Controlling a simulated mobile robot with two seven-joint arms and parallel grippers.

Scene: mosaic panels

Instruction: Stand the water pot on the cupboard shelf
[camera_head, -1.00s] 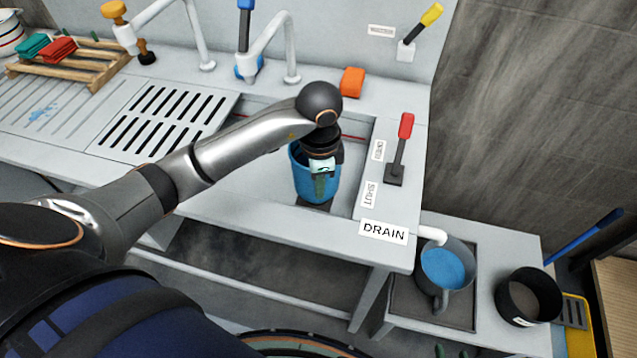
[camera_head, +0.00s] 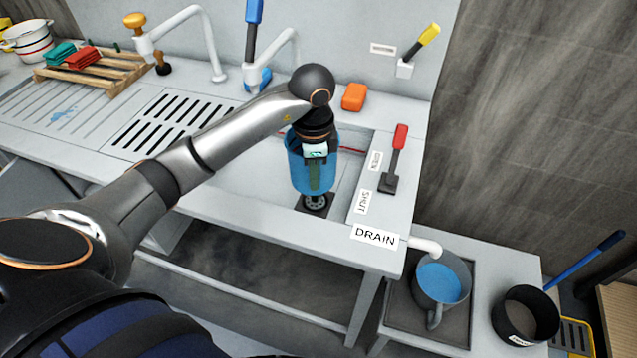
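A blue pot (camera_head: 300,172) hangs in my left gripper (camera_head: 316,172) over the sink basin, upright or nearly so. The gripper seems shut on the pot's near wall; a dark finger shows against its outside, and the pot's mouth is largely hidden behind the gripper. The round drain (camera_head: 316,203) shows just below the pot. A grey jug (camera_head: 441,287) holding blue liquid stands under the drain pipe at the right. No label shows which vessel is the water pot. I see no cupboard shelf. My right gripper is not in view.
Taps (camera_head: 208,45) stand behind the counter. An orange block (camera_head: 354,97) lies behind the sink, and a red-handled lever (camera_head: 397,150) stands right of it. A black pot (camera_head: 526,316) stands on the lower right table. The slatted drainboard (camera_head: 165,128) is clear.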

